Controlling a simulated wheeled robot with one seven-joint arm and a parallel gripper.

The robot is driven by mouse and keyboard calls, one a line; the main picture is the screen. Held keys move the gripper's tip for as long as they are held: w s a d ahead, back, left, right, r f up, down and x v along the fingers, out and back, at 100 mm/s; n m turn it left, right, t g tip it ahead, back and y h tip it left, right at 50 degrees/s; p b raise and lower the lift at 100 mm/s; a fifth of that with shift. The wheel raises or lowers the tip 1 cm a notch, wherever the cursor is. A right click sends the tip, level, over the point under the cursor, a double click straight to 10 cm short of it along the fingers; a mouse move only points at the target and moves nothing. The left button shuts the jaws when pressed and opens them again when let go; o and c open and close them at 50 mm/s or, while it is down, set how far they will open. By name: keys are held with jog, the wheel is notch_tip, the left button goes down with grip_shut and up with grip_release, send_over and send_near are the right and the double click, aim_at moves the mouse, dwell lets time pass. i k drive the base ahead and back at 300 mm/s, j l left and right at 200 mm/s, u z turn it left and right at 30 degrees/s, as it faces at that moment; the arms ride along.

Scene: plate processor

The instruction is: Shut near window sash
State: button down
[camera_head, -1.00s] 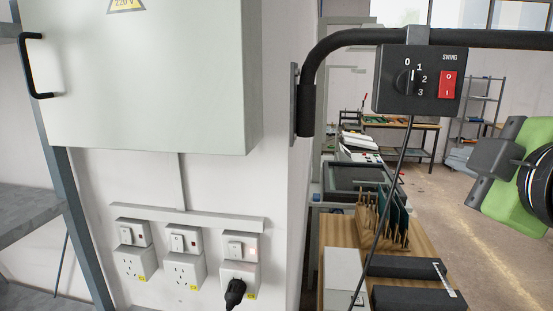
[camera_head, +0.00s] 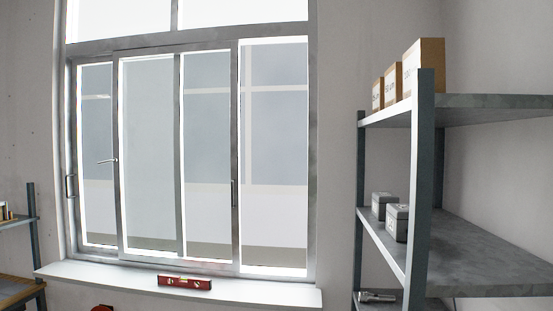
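A grey-framed sliding window (camera_head: 311,150) fills the left and middle of the head view. A sash that seems to be the near one (camera_head: 120,200) stands in the middle, with a small lever (camera_head: 108,160) at its left edge. A vertical bar handle (camera_head: 234,192) shows by its right edge. It overlaps another sash (camera_head: 80,240) on the left, where a second bar handle (camera_head: 70,186) shows. A wide bright section (camera_head: 275,140) lies right of the middle sash and looks open, though I cannot be sure. My gripper is not in view.
A red spirit level (camera_head: 185,283) lies on the white sill (camera_head: 110,277) below the window. A metal shelf unit (camera_head: 421,190) with cardboard boxes (camera_head: 423,62) and small grey boxes (camera_head: 397,222) stands at the right. Another shelf (camera_head: 33,230) is at the left edge.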

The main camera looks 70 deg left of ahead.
aim_at(235, 265)
jog(key=u, duration=3.1)
jog(key=i+j+u, duration=0.6)
jog(key=i+u, duration=0.25)
jog(key=i+j+u, duration=0.1)
jog(key=i+u, duration=0.75)
jog(key=i+j, duration=0.1)
jog(key=i, duration=1.2)
jog(key=i+j+z, duration=0.1)
jog(key=i, duration=0.55)
jog(key=i+l+z, duration=0.15)
jog(key=i+z, duration=0.9)
jog(key=i+l, duration=0.95)
jog(key=i+l+u, duration=0.1)
jog(key=l+u, duration=0.4)
jog(key=l, duration=0.6)
jog(key=k+l+u, duration=0.1)
jog(key=l+u, duration=0.35)
jog(key=l, duration=0.6)
